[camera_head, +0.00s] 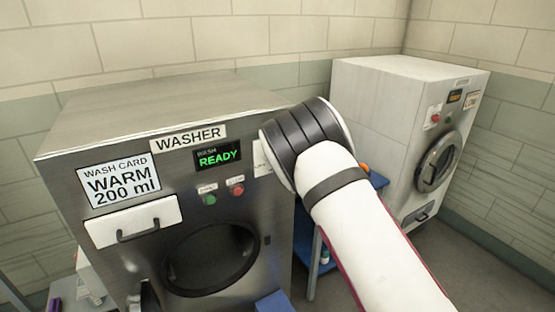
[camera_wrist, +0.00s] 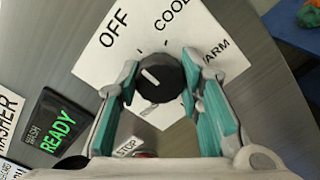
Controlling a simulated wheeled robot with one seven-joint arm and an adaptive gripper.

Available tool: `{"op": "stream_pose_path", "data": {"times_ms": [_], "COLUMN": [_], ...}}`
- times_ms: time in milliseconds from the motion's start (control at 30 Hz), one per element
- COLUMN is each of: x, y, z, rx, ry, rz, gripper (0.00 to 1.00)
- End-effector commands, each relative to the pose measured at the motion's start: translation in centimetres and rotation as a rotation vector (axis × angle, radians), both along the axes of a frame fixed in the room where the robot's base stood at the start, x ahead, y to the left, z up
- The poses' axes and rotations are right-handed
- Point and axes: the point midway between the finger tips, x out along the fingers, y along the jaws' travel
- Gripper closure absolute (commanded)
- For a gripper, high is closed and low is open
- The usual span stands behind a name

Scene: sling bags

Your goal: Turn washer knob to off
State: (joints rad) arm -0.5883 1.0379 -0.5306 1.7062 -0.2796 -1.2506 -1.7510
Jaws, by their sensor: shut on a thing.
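The washer (camera_head: 75,232) is a grey metal box at left in the head view, with a "READY" display (camera_head: 217,156). In the wrist view the black round knob (camera_wrist: 166,74) sits on a white dial plate (camera_wrist: 92,62) lettered OFF, COOL and WARM. A short white mark on the knob lies on its left side, facing roughly the upper left, towards the OFF side. My gripper (camera_wrist: 160,84) has its teal fingers on both sides of the knob and is shut on it. In the head view my arm hides the knob and gripper.
A white card reads "WARM 200 ml" (camera_head: 121,180). A drawer with a handle (camera_head: 133,221), green and red buttons (camera_head: 237,190) and a round door (camera_head: 211,258) are on the washer front. A second white machine (camera_head: 385,140) stands at right, beyond a blue table (camera_head: 303,238).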

Motion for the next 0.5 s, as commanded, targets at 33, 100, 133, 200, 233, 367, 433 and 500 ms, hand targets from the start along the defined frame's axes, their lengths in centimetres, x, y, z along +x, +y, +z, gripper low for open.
{"op": "stream_pose_path", "data": {"times_ms": [33,100,133,200,233,367,433,500], "x": [-0.12,-0.09,-0.09,-0.07,-0.06,-0.04,-0.03,-0.02], "y": [0.05,0.04,0.04,0.03,0.02,0.01,0.00,0.00], "z": [-0.07,-0.05,-0.05,-0.06,-0.06,-0.08,-0.10,-0.09], "rx": [-0.014,-0.029,-0.033,-0.042,-0.046,-0.053,-0.054,-0.054], "ry": [-0.007,-0.017,-0.020,-0.027,-0.029,-0.034,-0.035,-0.035], "rz": [0.001,0.001,0.001,0.000,0.000,0.000,0.000,0.000], "gripper": [0.94,0.94,0.94,0.94,0.94,0.94,0.94,0.94]}}
